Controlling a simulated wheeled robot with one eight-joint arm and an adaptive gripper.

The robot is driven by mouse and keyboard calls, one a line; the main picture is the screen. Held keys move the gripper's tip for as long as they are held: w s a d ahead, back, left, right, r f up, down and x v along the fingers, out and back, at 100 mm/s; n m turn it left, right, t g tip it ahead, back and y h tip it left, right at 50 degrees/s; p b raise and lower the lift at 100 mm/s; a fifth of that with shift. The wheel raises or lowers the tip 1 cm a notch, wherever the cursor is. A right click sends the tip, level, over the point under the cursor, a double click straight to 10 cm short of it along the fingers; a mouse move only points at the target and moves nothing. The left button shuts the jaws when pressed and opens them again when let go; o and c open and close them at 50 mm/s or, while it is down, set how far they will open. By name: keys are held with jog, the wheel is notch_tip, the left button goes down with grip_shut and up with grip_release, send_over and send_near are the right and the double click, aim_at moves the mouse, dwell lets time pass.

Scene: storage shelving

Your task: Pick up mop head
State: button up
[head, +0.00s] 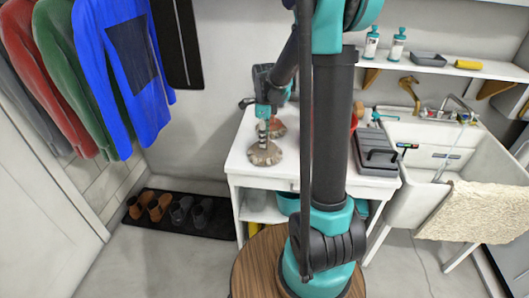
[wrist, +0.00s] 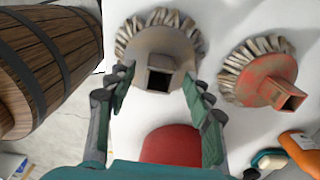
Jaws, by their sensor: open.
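A mop head with a grey-brown hub (wrist: 165,42) and a fringe of pale strands lies on the white counter, its square socket facing up toward the wrist camera. In the head view the mop head (head: 265,154) is near the counter's left end. My gripper (wrist: 157,78) is open, with one finger on each side of the socket in the wrist view. I cannot tell whether the fingers touch it. In the head view my gripper (head: 263,126) is right above this mop head. A second mop head with a red hub (wrist: 262,78) lies beside it.
The white counter (head: 240,170) also holds a dark grey case (head: 376,152) to the right. A red round object (wrist: 172,145) shows between my finger bases. A sink (head: 430,150) stands at right, hung with a beige cloth (head: 462,210). Shoes (head: 158,206) sit on a floor mat.

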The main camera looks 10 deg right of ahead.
jog(key=shift+f, duration=0.9)
grip_shut()
